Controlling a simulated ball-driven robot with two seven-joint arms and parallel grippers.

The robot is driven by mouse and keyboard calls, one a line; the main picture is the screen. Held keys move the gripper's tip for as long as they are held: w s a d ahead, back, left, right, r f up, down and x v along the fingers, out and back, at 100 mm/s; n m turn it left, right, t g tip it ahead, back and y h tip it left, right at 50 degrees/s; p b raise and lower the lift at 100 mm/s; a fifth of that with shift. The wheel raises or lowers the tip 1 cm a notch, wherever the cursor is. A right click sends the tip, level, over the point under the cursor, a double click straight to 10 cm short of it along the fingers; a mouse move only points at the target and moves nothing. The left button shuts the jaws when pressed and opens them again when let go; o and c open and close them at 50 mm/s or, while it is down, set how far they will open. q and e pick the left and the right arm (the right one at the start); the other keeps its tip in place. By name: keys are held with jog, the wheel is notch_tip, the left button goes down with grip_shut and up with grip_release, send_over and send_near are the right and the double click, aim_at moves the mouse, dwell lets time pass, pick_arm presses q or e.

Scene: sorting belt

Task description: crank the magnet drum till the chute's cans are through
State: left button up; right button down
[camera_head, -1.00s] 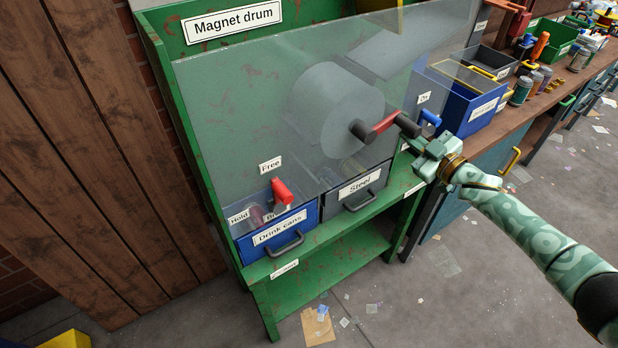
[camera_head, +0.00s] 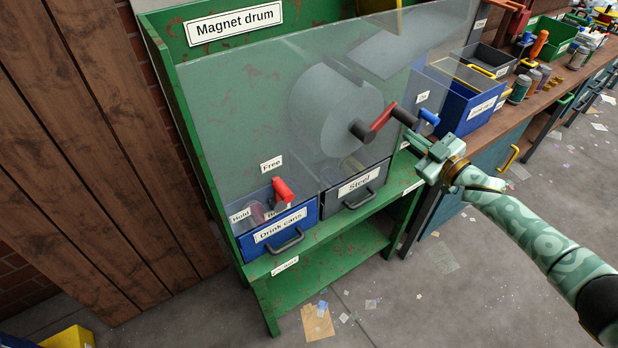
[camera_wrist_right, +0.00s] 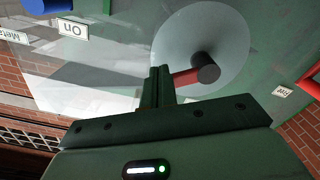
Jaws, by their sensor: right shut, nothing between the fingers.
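The grey magnet drum (camera_head: 338,108) sits behind a clear panel in the green cabinet (camera_head: 215,110). Its crank has a red arm (camera_head: 383,118) and a dark handle (camera_head: 405,117) pointing up and to the right. My right gripper (camera_head: 420,146) is shut and empty, just below and right of the handle, apart from it. A blue "Drink cans" bin (camera_head: 280,228) and a grey "Steel" bin (camera_head: 357,186) stand below the drum. My left gripper is not in view.
A red lever (camera_head: 283,190) stands near the "Free" label (camera_head: 271,165), above the drink-cans bin. A blue lever (camera_head: 429,117) is close behind my right gripper. A bench with bins (camera_head: 470,100) runs to the right. Litter lies on the floor.

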jog(key=p+v, duration=0.3)
jog(key=v, duration=0.4)
jog(key=shift+s+d, duration=0.2)
jog(key=shift+s, duration=0.05)
jog(key=shift+r, duration=0.1)
